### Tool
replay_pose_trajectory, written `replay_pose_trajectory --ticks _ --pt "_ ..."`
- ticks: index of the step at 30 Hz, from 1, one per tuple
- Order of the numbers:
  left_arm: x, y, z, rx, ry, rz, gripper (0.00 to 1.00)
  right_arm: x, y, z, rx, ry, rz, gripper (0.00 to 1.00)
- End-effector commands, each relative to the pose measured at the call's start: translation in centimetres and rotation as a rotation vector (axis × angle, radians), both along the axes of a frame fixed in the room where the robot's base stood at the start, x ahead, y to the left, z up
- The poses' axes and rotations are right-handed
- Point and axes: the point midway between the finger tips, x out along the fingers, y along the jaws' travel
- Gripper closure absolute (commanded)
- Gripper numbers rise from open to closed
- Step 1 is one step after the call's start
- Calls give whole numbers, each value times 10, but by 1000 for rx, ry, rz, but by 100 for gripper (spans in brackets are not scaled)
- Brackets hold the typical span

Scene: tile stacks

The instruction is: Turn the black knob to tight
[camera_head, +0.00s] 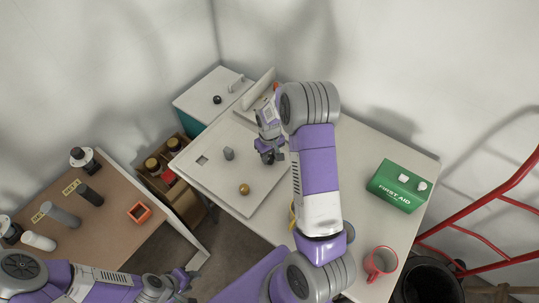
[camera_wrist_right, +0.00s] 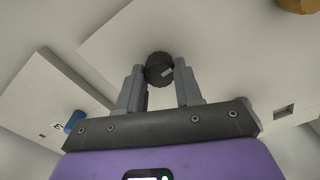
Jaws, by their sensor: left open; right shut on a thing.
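The black knob (camera_wrist_right: 159,69) shows in the right wrist view, on a pale panel, with a small light mark on its face. My right gripper (camera_wrist_right: 160,72) is shut on it, one finger on each side. In the head view my right gripper (camera_head: 271,156) is at the right part of the pale panel (camera_head: 212,184), and the knob is mostly hidden by the fingers. I cannot read any tight marking near the knob. My left gripper (camera_head: 189,280) is open and empty, low in the head view, away from the panel.
A grey knob (camera_head: 228,154) and a brass knob (camera_head: 244,189) stand on the same panel. A green first aid box (camera_head: 396,188) and a red mug (camera_head: 380,263) are right of my right arm. A brown table with bottles stands left.

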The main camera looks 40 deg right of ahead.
Motion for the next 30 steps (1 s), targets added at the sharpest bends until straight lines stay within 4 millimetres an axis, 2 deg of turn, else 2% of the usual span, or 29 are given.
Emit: replay_pose_trajectory --ticks 9,22,23,27,30 --pt "0 0 1 0 0 0 57 4 -2 4 -5 -12 -79 96" --pt "0 0 1 0 0 0 57 4 -2 4 -5 -13 -85 96" --pt "0 0 1 0 0 0 57 4 -2 4 -5 -14 -85 61" --pt "0 0 1 0 0 0 57 3 -2 3 -4 -10 -84 39" --pt "0 0 1 0 0 0 57 2 -1 2 -3 -8 -84 39"
